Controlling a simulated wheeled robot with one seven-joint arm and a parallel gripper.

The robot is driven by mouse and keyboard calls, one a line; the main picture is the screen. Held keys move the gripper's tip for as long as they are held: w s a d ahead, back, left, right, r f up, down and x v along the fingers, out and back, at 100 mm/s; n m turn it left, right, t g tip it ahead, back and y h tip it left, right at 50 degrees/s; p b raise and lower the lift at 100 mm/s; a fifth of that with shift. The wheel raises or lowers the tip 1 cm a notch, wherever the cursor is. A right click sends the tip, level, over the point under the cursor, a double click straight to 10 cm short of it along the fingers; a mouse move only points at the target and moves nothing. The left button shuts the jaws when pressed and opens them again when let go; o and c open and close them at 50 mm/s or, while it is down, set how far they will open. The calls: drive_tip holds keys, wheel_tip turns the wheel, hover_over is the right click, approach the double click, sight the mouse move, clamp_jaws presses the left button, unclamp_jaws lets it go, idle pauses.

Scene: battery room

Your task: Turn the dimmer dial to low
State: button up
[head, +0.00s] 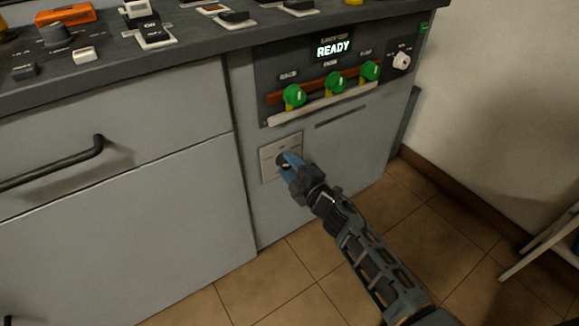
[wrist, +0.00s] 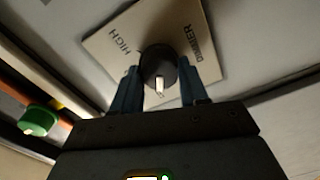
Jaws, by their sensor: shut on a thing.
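The dimmer dial (wrist: 160,66) is a dark round knob with a pale pointer mark, on a beige plate (wrist: 205,30) lettered HIGH and DIMMER. In the head view the plate (head: 270,164) sits on the grey cabinet front, below the panel with green knobs. My gripper (head: 285,160) reaches the dial from the lower right. In the wrist view its blue fingers (wrist: 160,88) stand on both sides of the dial, shut on it. The pale mark points toward the gripper palm. The LOW lettering cannot be made out.
Above the plate is a panel with several green knobs (head: 336,82), a READY display (head: 334,49) and a white knob (head: 402,61). A pale ledge (head: 320,104) runs under the knobs. A drawer handle (head: 60,160) is at left.

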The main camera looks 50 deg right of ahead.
drive_tip(key=o, duration=1.1)
drive_tip(key=shift+c, duration=0.2)
drive_tip(key=v, duration=0.7)
drive_tip(key=shift+s+a, duration=0.2)
drive_tip(key=shift+s, duration=0.15)
